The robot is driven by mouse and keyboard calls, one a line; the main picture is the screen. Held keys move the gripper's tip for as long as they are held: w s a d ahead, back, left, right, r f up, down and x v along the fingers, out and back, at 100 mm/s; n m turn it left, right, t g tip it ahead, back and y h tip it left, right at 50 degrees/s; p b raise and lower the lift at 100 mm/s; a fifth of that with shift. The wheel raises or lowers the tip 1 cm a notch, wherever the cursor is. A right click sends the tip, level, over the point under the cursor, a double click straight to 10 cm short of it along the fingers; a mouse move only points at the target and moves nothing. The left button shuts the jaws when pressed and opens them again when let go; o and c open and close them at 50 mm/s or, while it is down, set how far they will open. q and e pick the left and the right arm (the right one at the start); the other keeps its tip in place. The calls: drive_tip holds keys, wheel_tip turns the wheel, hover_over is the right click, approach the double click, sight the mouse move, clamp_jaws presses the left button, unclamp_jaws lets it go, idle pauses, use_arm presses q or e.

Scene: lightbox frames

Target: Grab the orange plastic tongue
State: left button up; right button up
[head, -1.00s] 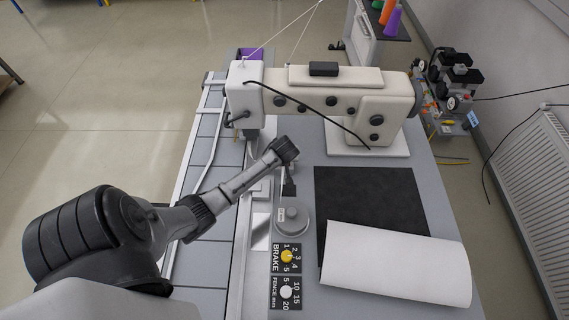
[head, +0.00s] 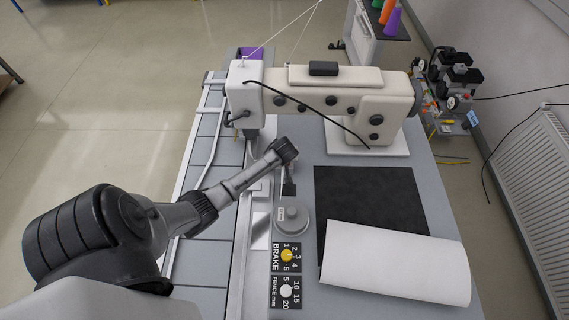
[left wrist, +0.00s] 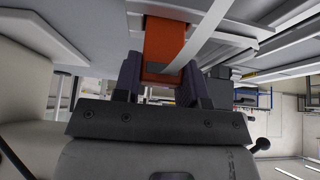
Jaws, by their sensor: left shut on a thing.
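The orange plastic tongue (left wrist: 163,45) shows in the left wrist view, at the top middle, hanging from the grey metal underside. My left gripper (left wrist: 160,82) has its two dark fingers on either side of the tongue's end and is shut on it. A pale strip (left wrist: 198,40) crosses beside the tongue's right edge. In the head view, my left arm reaches in from the left to the area under the sewing machine's head, and its wrist (head: 283,151) hides the gripper's fingers and the tongue. My right gripper shows in neither view.
The white sewing machine (head: 310,90) stands over the grey table, just beyond my wrist. A black sheet (head: 365,195) and a white sheet (head: 395,262) lie to the right. A round grey knob (head: 291,220) and the brake and fence dials (head: 286,257) sit in front.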

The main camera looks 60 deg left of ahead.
use_arm(q)
drive_tip(key=c, duration=0.5)
drive_tip(key=shift+r, duration=0.1)
drive_tip(key=shift+c, duration=0.2)
